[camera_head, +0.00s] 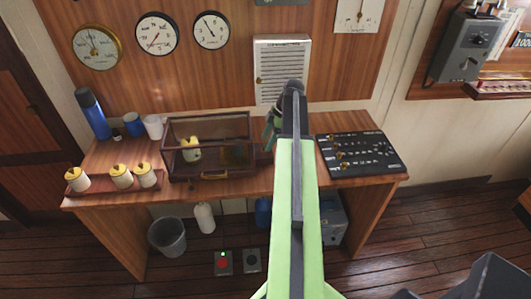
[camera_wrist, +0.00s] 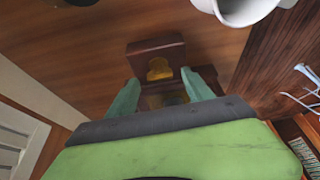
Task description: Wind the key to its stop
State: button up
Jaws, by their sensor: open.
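In the wrist view a small dark wooden block (camera_wrist: 150,48) carries a brass, rounded piece (camera_wrist: 159,69) that looks like the key. My gripper (camera_wrist: 161,78) is open, with one green finger on each side of the brass piece. I see no clear contact, and cannot tell how deep the fingers reach. In the head view my gripper (camera_head: 272,130) is at the desk between the glass-sided case and the black panel. My arm hides the block and key there.
The desk (camera_head: 237,188) bears a glass-sided case (camera_head: 213,175) left of my gripper and a black panel (camera_head: 357,154) right of it. Several yellow-lidded jars (camera_head: 121,177), a white mug (camera_head: 153,127) and a blue flask (camera_head: 92,112) stand further left. A white louvred box (camera_head: 282,62) hangs behind.

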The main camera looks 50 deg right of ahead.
jog(key=shift+b+x, duration=0.45)
jog(key=shift+x, duration=0.65)
jog(key=shift+r, duration=0.1)
jog(key=shift+c, duration=0.3)
grip_shut()
